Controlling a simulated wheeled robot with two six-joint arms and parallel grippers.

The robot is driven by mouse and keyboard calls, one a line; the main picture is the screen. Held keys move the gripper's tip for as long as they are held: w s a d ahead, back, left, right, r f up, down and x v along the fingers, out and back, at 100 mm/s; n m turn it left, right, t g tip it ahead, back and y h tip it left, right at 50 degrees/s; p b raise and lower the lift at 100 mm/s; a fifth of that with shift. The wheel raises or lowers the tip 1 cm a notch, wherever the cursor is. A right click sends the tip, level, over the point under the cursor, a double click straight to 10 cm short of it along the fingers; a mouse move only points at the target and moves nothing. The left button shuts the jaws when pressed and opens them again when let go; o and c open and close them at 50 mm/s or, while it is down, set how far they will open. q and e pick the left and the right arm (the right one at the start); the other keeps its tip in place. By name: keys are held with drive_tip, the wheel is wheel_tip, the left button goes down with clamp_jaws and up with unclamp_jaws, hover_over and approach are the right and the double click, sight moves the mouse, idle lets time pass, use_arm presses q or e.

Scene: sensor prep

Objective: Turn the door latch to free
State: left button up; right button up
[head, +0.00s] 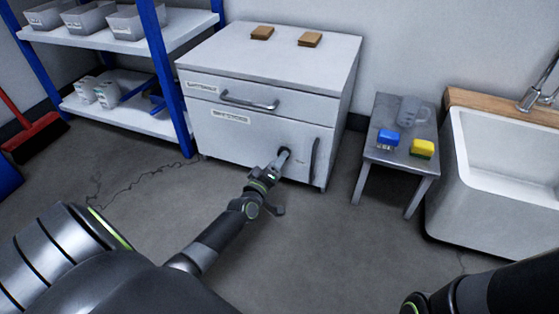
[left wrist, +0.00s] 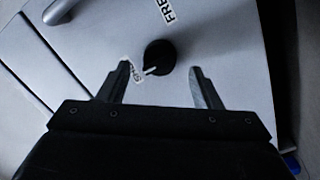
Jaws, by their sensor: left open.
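The door latch is a round black knob (left wrist: 158,57) with a white pointer, on the pale door (left wrist: 225,40) of the cabinet. The pointer aims down-left at a small label (left wrist: 133,70), partly hidden by a finger and unreadable. A "FREE" label (left wrist: 166,10) is above the knob in the left wrist view. My left gripper (left wrist: 160,70) is open, with its fingers on either side of the knob's near side; I cannot tell whether they touch it. In the head view my left gripper (head: 281,160) is at the cabinet door (head: 235,143) and covers part of the knob.
The cabinet has a drawer handle (head: 249,102) above and an upright door handle (head: 314,158) right of the knob. A small table (head: 370,153) and a sink (head: 470,170) stand to the right, shelves (head: 130,120) to the left. The floor in front is clear.

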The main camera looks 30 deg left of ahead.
use_arm(q)
drive_tip(key=shift+w+a, duration=0.2)
drive_tip(key=shift+w, duration=1.15)
drive_tip(key=shift+c, duration=0.2)
drive_tip(key=c, duration=0.9)
